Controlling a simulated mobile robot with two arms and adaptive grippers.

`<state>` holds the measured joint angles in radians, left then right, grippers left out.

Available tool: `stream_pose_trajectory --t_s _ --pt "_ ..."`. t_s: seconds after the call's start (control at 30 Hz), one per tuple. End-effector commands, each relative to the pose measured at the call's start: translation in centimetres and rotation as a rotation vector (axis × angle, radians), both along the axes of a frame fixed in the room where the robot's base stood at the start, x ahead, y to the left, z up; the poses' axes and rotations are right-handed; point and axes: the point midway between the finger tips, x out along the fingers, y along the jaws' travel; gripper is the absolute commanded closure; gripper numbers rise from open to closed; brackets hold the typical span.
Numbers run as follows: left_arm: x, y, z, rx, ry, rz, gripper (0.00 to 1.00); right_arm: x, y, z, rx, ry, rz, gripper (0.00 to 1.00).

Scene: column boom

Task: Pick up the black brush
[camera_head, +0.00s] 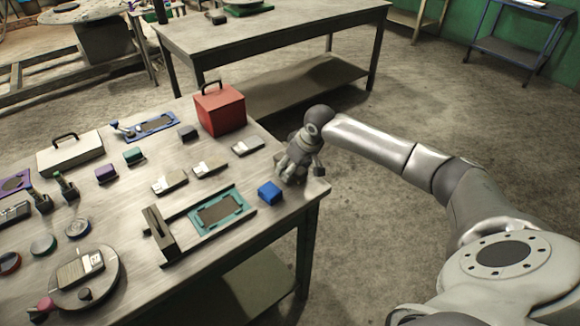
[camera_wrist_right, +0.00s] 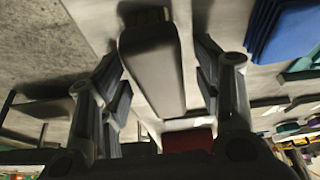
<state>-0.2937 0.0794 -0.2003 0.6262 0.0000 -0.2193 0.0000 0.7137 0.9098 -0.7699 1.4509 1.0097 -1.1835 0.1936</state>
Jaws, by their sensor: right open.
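A long dark grey block-like thing, which looks like the black brush (camera_wrist_right: 153,70), lies between the fingers of my right gripper (camera_wrist_right: 168,95) in the right wrist view. A dark yellowish part shows at its top end. The fingers stand apart on both sides of it, and I see no clear contact. In the head view my right gripper (camera_head: 299,172) is low over the table's right corner, and it hides most or all of this thing. My left gripper is not in view.
A blue block (camera_head: 270,192) and a teal frame (camera_head: 240,207) are left of my right gripper. A red toolbox (camera_head: 220,112) stands behind it. Several grey-white blocks lie further left on the table (camera_head: 130,222). Open floor is to the right.

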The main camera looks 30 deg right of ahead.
Motion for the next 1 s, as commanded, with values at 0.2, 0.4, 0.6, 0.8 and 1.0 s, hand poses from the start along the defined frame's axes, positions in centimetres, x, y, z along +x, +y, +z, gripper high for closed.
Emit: stream_pose_trajectory --t_s 0.2,0.4,0.6,0.8,1.0 --pt "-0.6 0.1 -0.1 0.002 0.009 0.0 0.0 0.0 0.0 0.0 0.0 0.0 0.0 0.56" --pt "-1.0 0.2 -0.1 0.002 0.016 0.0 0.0 0.0 0.0 0.0 0.0 0.0 0.0 0.82" --pt "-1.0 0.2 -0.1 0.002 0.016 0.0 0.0 0.0 0.0 0.1 0.0 -0.001 0.0 0.92" --pt "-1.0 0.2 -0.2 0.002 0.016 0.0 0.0 0.0 0.0 0.4 0.001 -0.002 0.0 0.92" --pt "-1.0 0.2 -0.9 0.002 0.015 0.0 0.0 0.1 0.1 2.2 0.002 -0.005 0.0 0.92"
